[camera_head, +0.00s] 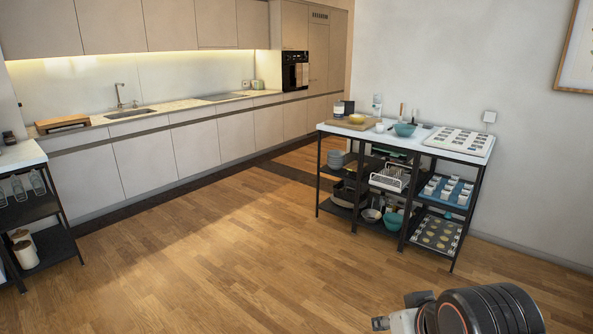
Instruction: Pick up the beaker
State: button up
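I cannot pick out the beaker with certainty. Clear glass vessels stand on the upper shelf of the left trolley; one is a glass vessel (38,183), with others beside it towards the left edge. They are small in the picture, so their exact shape is hard to tell. Several small items also stand on the white-topped table at the right, including a white cup (380,127) and a teal bowl (404,129). Part of my own arm, dark with an orange ring, shows at the bottom right, far from all of these. My gripper's fingers are not visible.
The wooden floor (230,260) is open between the left trolley (22,153) and the right table (462,153). Kitchen cabinets (143,162) line the back wall. The table's lower shelves hold bowls, a dish rack (390,178) and trays.

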aim_at(379, 127)
jog(key=i, duration=1.35)
jog(key=i+j+z, duration=0.1)
jog(key=i, duration=1.2)
jog(key=i+j+z, duration=0.2)
jog(key=i+z, duration=0.25)
jog(key=i, duration=0.2)
jog(key=i+j+z, duration=0.45)
jog(key=i, duration=0.2)
jog(key=i+j+z, duration=0.45)
jog(key=j, duration=0.25)
jog(key=i, duration=0.1)
